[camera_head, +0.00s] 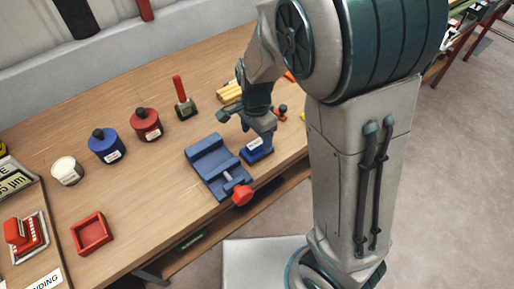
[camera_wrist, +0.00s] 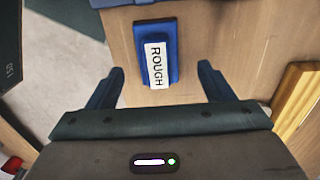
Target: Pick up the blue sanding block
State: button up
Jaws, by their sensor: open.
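The blue sanding block (camera_wrist: 173,55) lies on the wooden table in the upper middle of the wrist view, with a white label reading ROUGH. In the head view the blue block (camera_head: 259,157) sits near the table's front edge, just right of the blue vise, partly hidden by my gripper. My gripper (camera_wrist: 160,85) is open, its two dark blue fingers spread wide on either side of the block's near end. Nothing is between the fingertips except the labelled end of the block or the space above it; the exact height gap cannot be told.
A blue vise (camera_head: 215,165) with a red knob (camera_head: 242,195) stands close left of the block. Red (camera_head: 146,124) and blue (camera_head: 106,145) canisters, a white jar (camera_head: 67,170) and a red tray (camera_head: 92,234) are further left. Yellow wooden pieces (camera_head: 230,92) lie behind.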

aim_at(257, 142)
notch_tip(257, 142, down, 5)
jog(key=shift+d+r, duration=0.15)
jog(key=shift+r, duration=0.05)
jog(key=c, duration=1.1)
jog(key=shift+r, duration=0.1)
jog(key=shift+r, duration=0.45)
jog(key=r, duration=0.3)
jog(key=shift+w+d+r, duration=0.15)
jog(key=shift+d+r, duration=0.15)
jog(key=shift+d, duration=0.1)
jog(key=w+d+r, duration=0.1)
jog(key=d+r, duration=0.1)
jog(key=d, duration=0.1)
jog(key=w+d+r+b, duration=0.1)
jog(key=d+r, duration=0.1)
jog(key=d, duration=0.2)
jog(key=w+d+r, duration=0.1)
jog(key=d+r, duration=0.1)
jog(key=d, duration=0.1)
jog(key=shift+w+d+r, duration=0.1)
jog(key=shift+d+r, duration=0.1)
